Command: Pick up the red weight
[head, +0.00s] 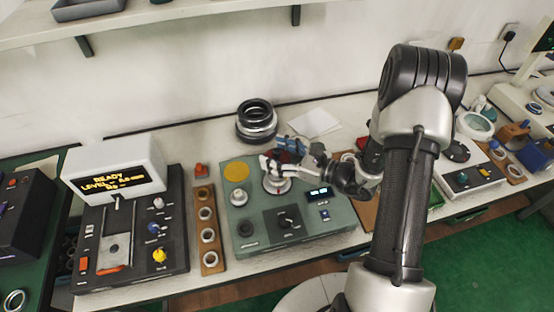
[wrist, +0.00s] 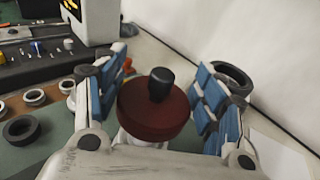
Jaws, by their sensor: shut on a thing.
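The red weight (wrist: 152,118) is a dark red disc with a black knob on top, between my fingers in the wrist view. My gripper (wrist: 163,92) is shut on it, with blue-padded fingers at its left and right. In the head view my gripper (head: 284,158) is over the silver round seat (head: 276,185) of the green instrument box (head: 255,215). The weight is mostly hidden by the fingers there. I cannot tell whether its underside touches the seat.
A stack of dark rings (head: 257,121) stands behind the box. A wooden strip with several rings (head: 208,235) lies to its left, beside a black device with a lit display (head: 112,182). A white sheet (head: 313,123) lies behind. A shelf (head: 150,18) runs above.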

